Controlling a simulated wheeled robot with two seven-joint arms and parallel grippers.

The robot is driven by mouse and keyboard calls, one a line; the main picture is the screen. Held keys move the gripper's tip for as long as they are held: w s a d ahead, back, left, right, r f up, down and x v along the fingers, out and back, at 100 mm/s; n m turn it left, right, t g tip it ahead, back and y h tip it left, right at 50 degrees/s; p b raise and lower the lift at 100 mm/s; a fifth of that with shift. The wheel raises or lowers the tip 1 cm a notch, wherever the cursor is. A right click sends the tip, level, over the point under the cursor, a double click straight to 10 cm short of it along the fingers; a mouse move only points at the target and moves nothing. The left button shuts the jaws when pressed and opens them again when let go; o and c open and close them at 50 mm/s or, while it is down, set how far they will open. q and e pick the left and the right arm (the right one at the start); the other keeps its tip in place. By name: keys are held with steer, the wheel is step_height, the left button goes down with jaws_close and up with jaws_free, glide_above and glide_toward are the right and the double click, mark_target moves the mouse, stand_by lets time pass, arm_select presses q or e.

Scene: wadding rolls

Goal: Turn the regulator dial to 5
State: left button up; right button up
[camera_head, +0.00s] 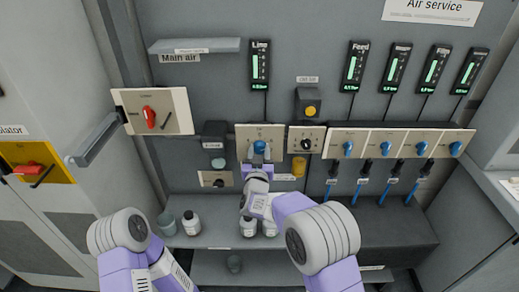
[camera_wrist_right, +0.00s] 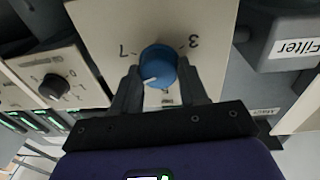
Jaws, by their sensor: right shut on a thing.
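The regulator dial is a blue round knob (camera_head: 260,147) on a cream plate (camera_head: 244,131) below the Line gauge. My right gripper (camera_head: 259,158) reaches it from below. In the right wrist view the blue dial (camera_wrist_right: 158,66) sits between the two dark fingers of my right gripper (camera_wrist_right: 158,88), which are shut on its sides. A white pointer mark on the dial faces lower left in that view. The numbers 7 and 3 show upside down on the plate (camera_wrist_right: 105,25), left and right of the dial. Other numbers are hidden or unreadable. My left gripper is out of view.
The lit Line gauge (camera_head: 260,66) hangs above. A black knob plate (camera_head: 306,139) and a row of blue valve knobs (camera_head: 386,149) lie right. A red switch (camera_head: 150,116) and a protruding grey handle (camera_head: 97,140) are left.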

steer(key=n+p, duration=0.1)
steer(key=n, duration=0.3)
steer(key=n+y+p, duration=0.1)
steer(key=n, duration=0.3)
steer(key=shift+a+f, duration=0.1)
steer(key=n+p, duration=0.1)
steer(key=n, duration=0.5)
steer(key=shift+f+n+y, duration=0.1)
steer(key=shift+n+y, duration=0.2)
steer(key=shift+n, duration=0.1)
steer(key=o, duration=1.1)
steer(key=shift+c, duration=0.2)
steer(key=s+p, duration=0.1)
steer(key=s, duration=0.6)
steer(key=shift+s+d+f, duration=0.2)
steer(key=shift+s+f, duration=0.05)
steer(key=shift+s, duration=0.05)
